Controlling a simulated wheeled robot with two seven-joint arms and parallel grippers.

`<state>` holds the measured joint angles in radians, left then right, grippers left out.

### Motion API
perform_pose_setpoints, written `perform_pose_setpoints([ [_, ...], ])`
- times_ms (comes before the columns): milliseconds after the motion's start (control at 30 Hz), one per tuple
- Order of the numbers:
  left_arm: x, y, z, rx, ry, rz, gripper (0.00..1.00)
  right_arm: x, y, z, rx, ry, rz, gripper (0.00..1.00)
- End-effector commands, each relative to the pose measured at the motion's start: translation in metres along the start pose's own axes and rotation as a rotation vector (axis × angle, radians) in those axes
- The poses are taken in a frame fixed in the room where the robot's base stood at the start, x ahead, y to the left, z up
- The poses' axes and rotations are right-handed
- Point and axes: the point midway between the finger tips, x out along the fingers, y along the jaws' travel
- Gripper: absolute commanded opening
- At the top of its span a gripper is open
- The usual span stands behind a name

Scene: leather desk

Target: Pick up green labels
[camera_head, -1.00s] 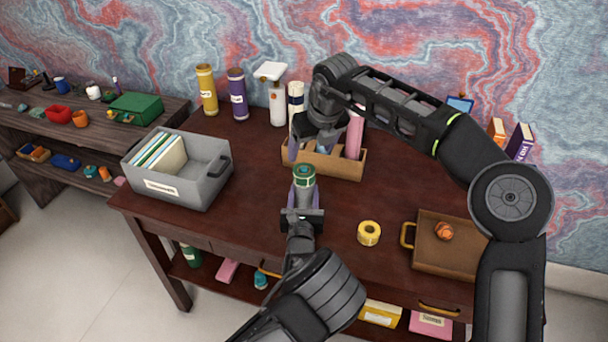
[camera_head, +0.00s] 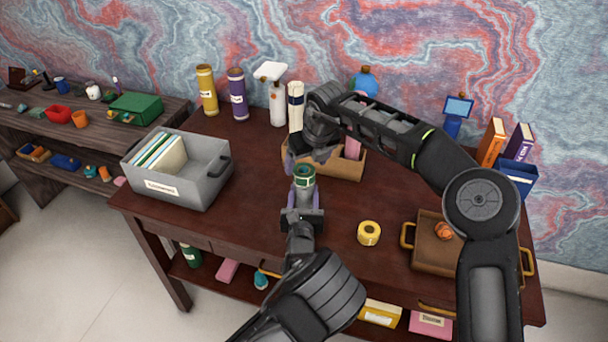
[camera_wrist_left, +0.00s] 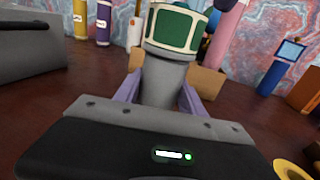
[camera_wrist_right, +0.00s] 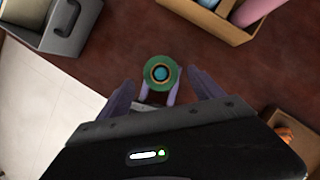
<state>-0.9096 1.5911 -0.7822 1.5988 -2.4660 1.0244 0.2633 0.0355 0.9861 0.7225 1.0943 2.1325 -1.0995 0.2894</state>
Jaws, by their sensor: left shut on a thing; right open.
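The green-labelled thing (camera_head: 304,175) has a green band with cream patches around the top of a grey cylindrical body. My left gripper (camera_head: 303,198) is shut on that grey body and holds it upright above the desk, as the left wrist view shows with the green band (camera_wrist_left: 175,25) above the fingers. My right gripper (camera_head: 311,160) is open and empty, just above and behind the green top. In the right wrist view the round green top (camera_wrist_right: 160,73), with a teal centre, lies between the open fingers, seen from above. I cannot see any contact there.
A grey bin with folders (camera_head: 205,192) stands at left, a cardboard organizer (camera_head: 345,165) behind the grippers. A yellow roll (camera_head: 369,233) and a brown tray (camera_head: 428,262) lie at right. Bottles (camera_head: 237,95) line the back. The desk's front left is clear.

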Motion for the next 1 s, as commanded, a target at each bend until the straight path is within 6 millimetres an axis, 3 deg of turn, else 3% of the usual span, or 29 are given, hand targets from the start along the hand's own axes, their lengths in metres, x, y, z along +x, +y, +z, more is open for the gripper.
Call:
perform_pose_setpoints([
  [333,0.000,0.000,0.000,0.000,-0.001,0.000,0.03,0.045,-0.001,0.000,-0.001,0.001,0.001,0.76],
  [1000,0.000,0.000,0.000,0.000,0.000,0.000,0.03,0.047,-0.002,0.000,0.000,0.000,0.000,0.73],
])
